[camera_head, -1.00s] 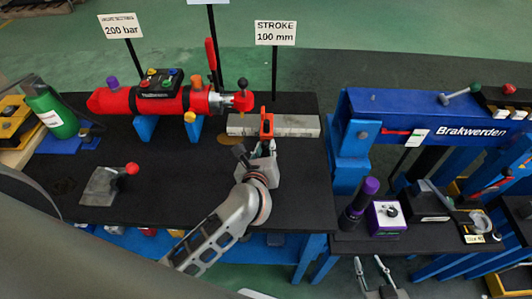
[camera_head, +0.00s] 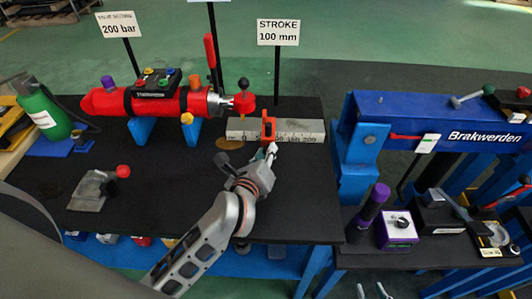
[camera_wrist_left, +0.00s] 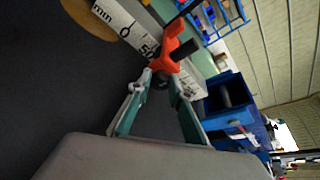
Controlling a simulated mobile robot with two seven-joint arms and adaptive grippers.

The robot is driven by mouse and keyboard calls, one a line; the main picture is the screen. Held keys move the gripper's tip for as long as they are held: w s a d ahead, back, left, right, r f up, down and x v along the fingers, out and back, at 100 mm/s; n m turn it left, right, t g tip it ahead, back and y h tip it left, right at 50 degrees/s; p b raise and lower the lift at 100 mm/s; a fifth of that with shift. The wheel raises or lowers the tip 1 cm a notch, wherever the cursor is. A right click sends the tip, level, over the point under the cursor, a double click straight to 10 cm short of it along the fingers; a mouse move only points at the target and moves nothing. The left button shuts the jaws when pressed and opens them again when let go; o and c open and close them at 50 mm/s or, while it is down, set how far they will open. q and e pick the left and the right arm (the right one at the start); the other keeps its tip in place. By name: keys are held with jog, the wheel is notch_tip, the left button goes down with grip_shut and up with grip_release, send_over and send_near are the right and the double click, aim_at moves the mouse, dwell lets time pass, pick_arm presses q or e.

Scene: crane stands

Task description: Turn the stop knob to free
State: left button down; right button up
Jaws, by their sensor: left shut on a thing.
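The red-orange stop (camera_head: 269,127) stands on a pale ruler bar (camera_head: 305,130) at the back right of the black table. In the left wrist view the stop (camera_wrist_left: 172,57) sits beside the 50 mark. Its small dark knob (camera_wrist_left: 160,80) faces the gripper and is mostly hidden by the fingertips. My left gripper (camera_head: 268,151) reaches the front of the stop; in the wrist view its fingertips (camera_wrist_left: 161,82) are closed around the dark knob. My right gripper (camera_head: 373,291) shows only its two fingertips at the bottom edge, apart and empty.
A red cylinder (camera_head: 170,100) on blue supports stands behind and left. A sign reading STROKE 100 mm (camera_head: 278,32) rises behind the ruler. A grey block with a red-knobbed lever (camera_head: 95,188) lies front left. A blue press (camera_head: 420,110) stands to the right.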

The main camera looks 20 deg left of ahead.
pick_arm(q)
jog(key=c, duration=1.8)
grip_release()
jog(key=shift+v, duration=4.05)
pick_arm(e)
jog(key=shift+s+f, duration=0.1)
jog(key=shift+f, duration=0.05)
